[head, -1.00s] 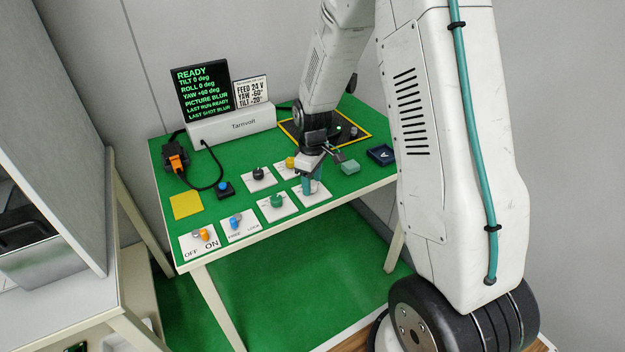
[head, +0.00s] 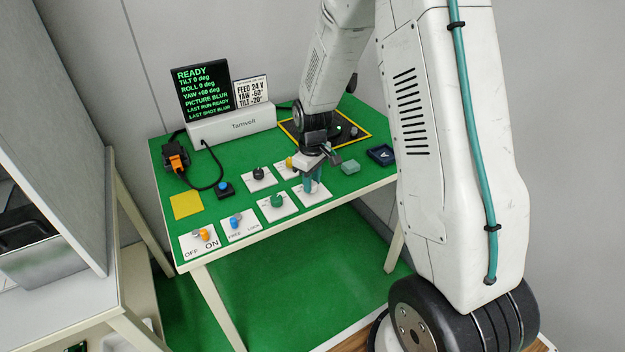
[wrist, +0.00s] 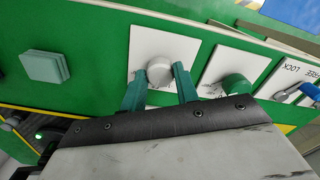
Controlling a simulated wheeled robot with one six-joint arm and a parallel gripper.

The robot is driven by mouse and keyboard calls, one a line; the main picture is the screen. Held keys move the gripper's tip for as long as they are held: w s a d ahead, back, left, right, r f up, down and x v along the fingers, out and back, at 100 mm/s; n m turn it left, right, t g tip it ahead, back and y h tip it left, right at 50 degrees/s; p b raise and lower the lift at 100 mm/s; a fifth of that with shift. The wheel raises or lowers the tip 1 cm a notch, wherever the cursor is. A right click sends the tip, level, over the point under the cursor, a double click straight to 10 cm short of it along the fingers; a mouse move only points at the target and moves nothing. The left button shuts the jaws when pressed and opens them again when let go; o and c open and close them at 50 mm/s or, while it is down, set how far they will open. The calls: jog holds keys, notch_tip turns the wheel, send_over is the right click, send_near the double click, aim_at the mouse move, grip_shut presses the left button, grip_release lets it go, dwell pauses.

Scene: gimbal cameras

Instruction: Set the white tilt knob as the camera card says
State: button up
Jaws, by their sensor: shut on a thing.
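The white tilt knob (wrist: 159,70) sits on a white plate (wrist: 150,40) in the wrist view. My gripper (wrist: 158,82) has its teal fingers on both sides of the knob and is shut on it. In the head view my gripper (head: 312,186) is down on the front right plate and hides the knob. The camera card (head: 251,92) reads FEED 24 V, a yaw of 60 whose sign is hard to read, and TILT -20. The screen (head: 204,91) reads READY, TILT 0 deg, ROLL 0 deg, YAW +60 deg, PICTURE BLUR.
A green knob (head: 277,200) is on the plate next to mine. A black knob (head: 258,173) and a yellow knob (head: 290,162) stand behind. An orange OFF/ON switch (head: 204,234) and a blue FREE/LOCK lever (head: 234,221) are at the front left. A teal block (head: 350,166) lies to the right.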

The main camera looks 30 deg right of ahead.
jog(key=m, duration=0.5)
jog(key=shift+m, duration=2.5)
jog(key=o, duration=1)
jog(key=shift+c, duration=0.2)
notch_tip(320, 180, up, 8)
jog(key=shift+f, duration=0.1)
